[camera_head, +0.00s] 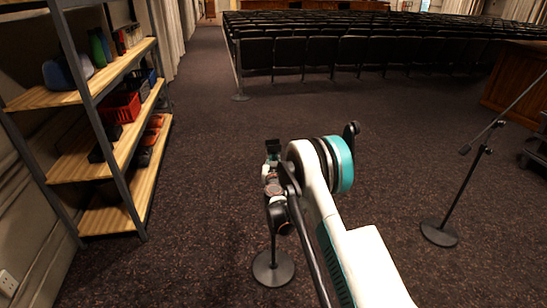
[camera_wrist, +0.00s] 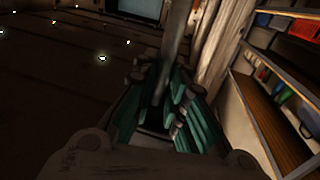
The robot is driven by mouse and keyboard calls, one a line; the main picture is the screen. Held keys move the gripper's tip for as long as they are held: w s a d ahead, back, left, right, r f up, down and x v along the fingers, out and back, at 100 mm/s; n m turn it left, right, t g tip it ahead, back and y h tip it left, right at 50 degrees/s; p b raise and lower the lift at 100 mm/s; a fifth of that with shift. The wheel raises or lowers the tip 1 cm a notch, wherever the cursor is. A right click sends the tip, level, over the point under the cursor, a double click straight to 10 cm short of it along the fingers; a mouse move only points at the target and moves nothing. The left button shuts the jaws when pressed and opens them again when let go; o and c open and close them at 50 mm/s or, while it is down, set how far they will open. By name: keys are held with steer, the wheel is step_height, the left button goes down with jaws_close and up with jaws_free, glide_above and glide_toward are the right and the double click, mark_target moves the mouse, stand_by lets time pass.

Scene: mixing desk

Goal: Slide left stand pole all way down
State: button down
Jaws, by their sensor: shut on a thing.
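The left stand has a round dark base (camera_head: 273,268) on the carpet, with a thin pole rising from it to my gripper. My gripper (camera_head: 272,182) is at the upper part of this stand, partly hidden by my own arm. In the wrist view, the teal fingers of my gripper (camera_wrist: 163,92) are closed around the dark stand pole (camera_wrist: 176,45), which runs up between them. A dark bar (camera_head: 309,240) slants down to the right beside my arm; it may be the stand's boom, but its joint is hidden.
A shelf unit (camera_head: 112,130) with bins and bottles stands at the left. A second stand (camera_head: 439,232) with a slanted boom is at the right. Rows of dark seats (camera_head: 350,52) fill the back. Open carpet (camera_head: 210,130) lies between them.

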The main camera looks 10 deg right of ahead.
steer(key=c, duration=1.6)
jaws_free()
steer(key=shift+f, duration=0.3)
steer(key=shift+r, duration=0.15)
steer(key=s+a, duration=0.2)
steer(key=s, duration=0.9)
steer(key=shift+s+a, duration=0.2)
steer(key=shift+s, duration=0.15)
